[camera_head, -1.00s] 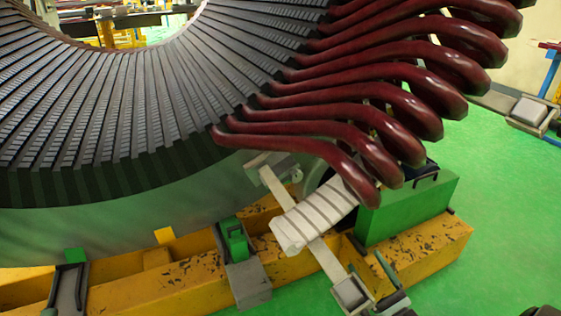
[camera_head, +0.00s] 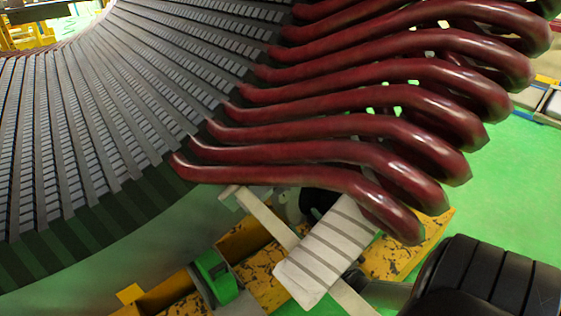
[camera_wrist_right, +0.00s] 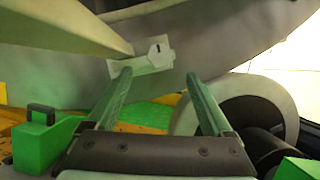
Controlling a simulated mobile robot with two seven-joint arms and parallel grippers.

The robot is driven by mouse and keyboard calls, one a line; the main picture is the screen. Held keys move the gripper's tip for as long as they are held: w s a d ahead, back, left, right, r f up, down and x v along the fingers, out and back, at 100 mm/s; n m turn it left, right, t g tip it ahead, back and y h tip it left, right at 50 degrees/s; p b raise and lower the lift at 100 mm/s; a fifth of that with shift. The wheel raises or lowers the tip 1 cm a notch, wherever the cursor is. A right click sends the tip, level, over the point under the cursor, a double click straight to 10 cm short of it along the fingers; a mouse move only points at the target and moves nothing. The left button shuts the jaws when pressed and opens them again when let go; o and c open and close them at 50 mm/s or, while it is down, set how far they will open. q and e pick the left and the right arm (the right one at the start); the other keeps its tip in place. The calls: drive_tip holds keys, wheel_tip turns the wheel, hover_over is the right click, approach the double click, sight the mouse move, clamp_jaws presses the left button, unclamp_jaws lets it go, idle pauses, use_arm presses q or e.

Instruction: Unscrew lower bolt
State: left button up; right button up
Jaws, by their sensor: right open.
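In the right wrist view a pale end piece (camera_wrist_right: 147,58) with a small dark mark sits at the end of a tapered beam (camera_wrist_right: 60,25); I cannot tell for sure whether this is the lower bolt. My right gripper (camera_wrist_right: 160,82) is open, its two green-grey fingers apart and empty, with the end piece just beyond the fingertips.
The grey stator (camera_head: 90,150) with red coil ends (camera_head: 310,178) hangs close above. A worn yellow beam (camera_head: 265,285) with a green clamp (camera_head: 215,278) lies below. In the wrist view a green block (camera_wrist_right: 40,145) is left and a round pale disc (camera_wrist_right: 240,112) is close at right.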

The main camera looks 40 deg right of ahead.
drive_tip(key=b+x, duration=0.1)
drive_tip(key=x, duration=0.9)
drive_tip(key=shift+w, duration=0.1)
clamp_jaws()
idle(0.3)
drive_tip(key=shift+n, duration=0.4)
drive_tip(key=n+y, duration=0.2)
drive_tip(key=n, duration=0.2)
drive_tip(key=shift+n+y, duration=0.4)
drive_tip(key=shift+n+g+y, duration=0.7)
drive_tip(key=shift+n+y, duration=0.2)
drive_tip(key=shift+n, duration=1.1)
